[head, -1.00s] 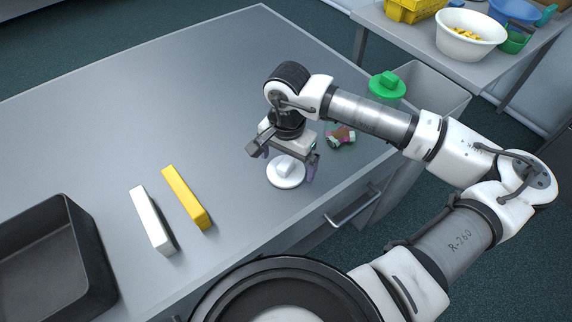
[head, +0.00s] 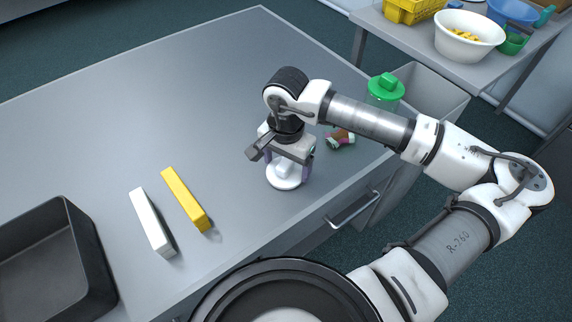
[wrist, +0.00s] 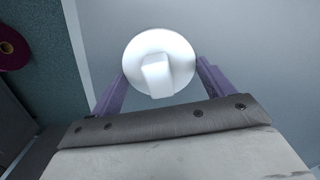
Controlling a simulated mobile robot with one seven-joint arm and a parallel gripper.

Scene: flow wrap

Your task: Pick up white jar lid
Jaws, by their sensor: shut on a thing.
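The white jar lid (head: 284,178) is a round disc with a raised block-shaped knob, near the front right part of the grey table. In the wrist view the lid (wrist: 159,50) lies at the far end between the two purple fingers. In the wrist view my gripper (wrist: 160,78) has a finger on each side of the lid. The exact contact on the knob is partly hidden. I cannot tell whether the lid is clear of the tabletop.
A small multicoloured item (head: 340,138) lies close behind my gripper. A white bar (head: 152,222) and a yellow bar (head: 186,200) lie to the left, and a dark tray (head: 75,235) stands at far left. A green-lidded container (head: 386,88) stands at the right. The table's back left is clear.

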